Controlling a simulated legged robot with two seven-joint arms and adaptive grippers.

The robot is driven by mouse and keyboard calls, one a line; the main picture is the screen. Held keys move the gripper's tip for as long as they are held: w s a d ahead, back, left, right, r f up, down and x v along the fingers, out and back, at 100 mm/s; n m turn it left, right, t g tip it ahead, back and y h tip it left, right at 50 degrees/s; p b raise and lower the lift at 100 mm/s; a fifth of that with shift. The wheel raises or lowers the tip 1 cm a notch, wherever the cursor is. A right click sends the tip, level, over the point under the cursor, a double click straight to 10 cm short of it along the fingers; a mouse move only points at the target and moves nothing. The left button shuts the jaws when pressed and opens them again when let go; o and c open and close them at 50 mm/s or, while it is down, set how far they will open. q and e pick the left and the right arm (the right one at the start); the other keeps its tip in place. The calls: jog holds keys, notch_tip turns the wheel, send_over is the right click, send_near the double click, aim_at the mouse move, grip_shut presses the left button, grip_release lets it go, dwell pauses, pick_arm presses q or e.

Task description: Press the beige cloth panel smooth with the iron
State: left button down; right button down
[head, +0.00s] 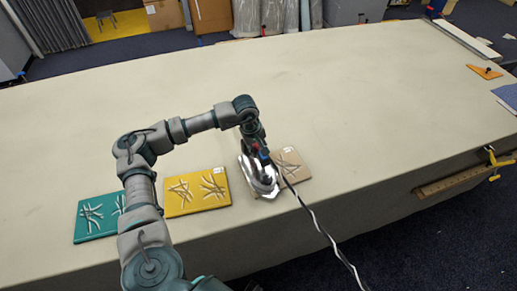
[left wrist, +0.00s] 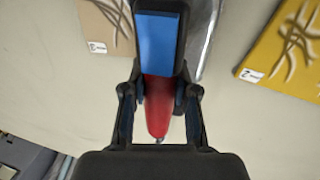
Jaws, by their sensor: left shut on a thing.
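The beige cloth panel (head: 291,165) lies near the table's front edge in the head view, with raised crease lines on its visible right part. The silver iron (head: 262,181) covers its left part; whether the soleplate touches it I cannot tell. My left gripper (head: 257,152) is shut on the iron's handle. In the left wrist view, the gripper (left wrist: 160,95) closes around the red handle (left wrist: 157,118), and the beige panel (left wrist: 98,25) shows at the upper left. My right gripper is not in view.
A creased yellow panel (head: 196,191) and a creased teal panel (head: 99,217) lie to the left. A black-and-white cord (head: 318,221) runs from the iron over the front edge. A wooden ruler (head: 452,181) is at the right edge. The table (head: 300,85) behind is clear.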

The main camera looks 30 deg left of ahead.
pick_arm(q)
jog(key=shift+s+f, duration=0.1)
jog(key=shift+s, duration=0.05)
dwell(0.3)
jog(key=shift+r+p, duration=0.45)
jog(key=shift+r, duration=0.15)
jog(key=shift+w+r+p, duration=0.2)
jog(key=shift+r+p, duration=1.45)
jog(key=shift+r, duration=1.4)
